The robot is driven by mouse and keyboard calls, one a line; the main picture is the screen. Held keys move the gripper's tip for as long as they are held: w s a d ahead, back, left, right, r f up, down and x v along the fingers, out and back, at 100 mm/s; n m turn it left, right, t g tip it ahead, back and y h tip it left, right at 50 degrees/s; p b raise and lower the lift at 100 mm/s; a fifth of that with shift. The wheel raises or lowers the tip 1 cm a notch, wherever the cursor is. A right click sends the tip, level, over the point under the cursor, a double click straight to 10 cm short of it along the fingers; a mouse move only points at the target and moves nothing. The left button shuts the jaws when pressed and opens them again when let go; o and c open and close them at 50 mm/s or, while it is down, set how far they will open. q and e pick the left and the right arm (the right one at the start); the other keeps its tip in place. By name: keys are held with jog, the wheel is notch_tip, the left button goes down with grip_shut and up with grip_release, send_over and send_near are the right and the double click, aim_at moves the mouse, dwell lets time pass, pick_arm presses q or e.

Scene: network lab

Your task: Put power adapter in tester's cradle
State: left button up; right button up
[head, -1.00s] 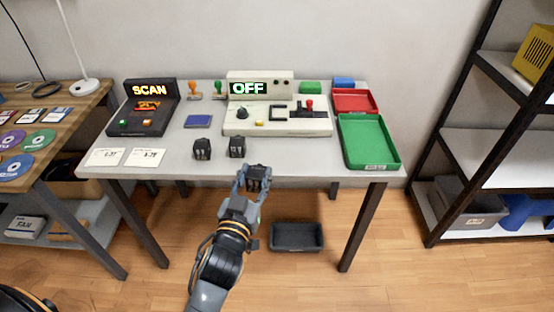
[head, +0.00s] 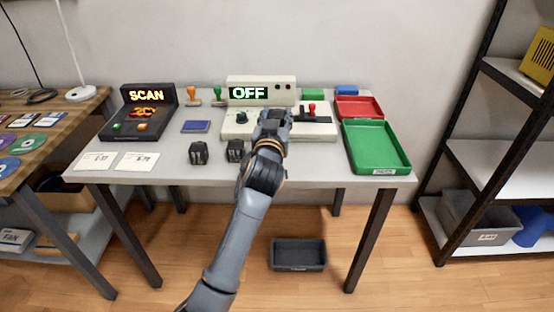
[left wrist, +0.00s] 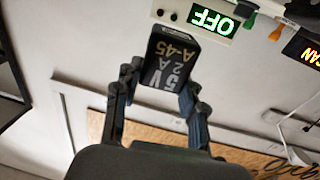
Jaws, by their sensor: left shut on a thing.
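My left gripper (head: 273,122) is over the front of the beige tester (head: 237,130), whose display reads OFF. In the left wrist view the gripper (left wrist: 160,100) is shut on a black power adapter (left wrist: 172,62) with the label "5V 2A A-45". In the head view, the gripper hides most of that adapter. The tester has a dark knob at left and a red-topped lever at right. The gripper covers the middle of the tester's top, so the cradle is mostly hidden, and I cannot tell whether the adapter touches it. My right gripper is not in view.
Two more black adapters (head: 198,152) (head: 235,150) stand on the table in front of the tester. A black SCAN device (head: 143,118) is at left, with price cards (head: 137,161) before it. Green (head: 375,147) and red (head: 360,107) trays lie at right. A dark bin (head: 298,255) is on the floor.

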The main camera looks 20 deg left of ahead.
pick_arm(q)
notch_tip(320, 180, down, 6)
jog(key=shift+r+b, duration=0.25)
jog(key=shift+b, duration=0.45)
notch_tip(320, 180, down, 4)
jog(key=shift+f+b, duration=0.1)
jog(key=shift+b, duration=0.3)
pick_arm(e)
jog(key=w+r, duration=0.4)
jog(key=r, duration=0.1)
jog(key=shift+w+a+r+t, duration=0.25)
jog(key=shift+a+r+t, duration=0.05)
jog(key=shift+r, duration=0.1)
pick_arm(q)
jog(key=shift+f, duration=0.1)
jog(key=o, duration=1.3)
jog(key=shift+c, duration=0.2)
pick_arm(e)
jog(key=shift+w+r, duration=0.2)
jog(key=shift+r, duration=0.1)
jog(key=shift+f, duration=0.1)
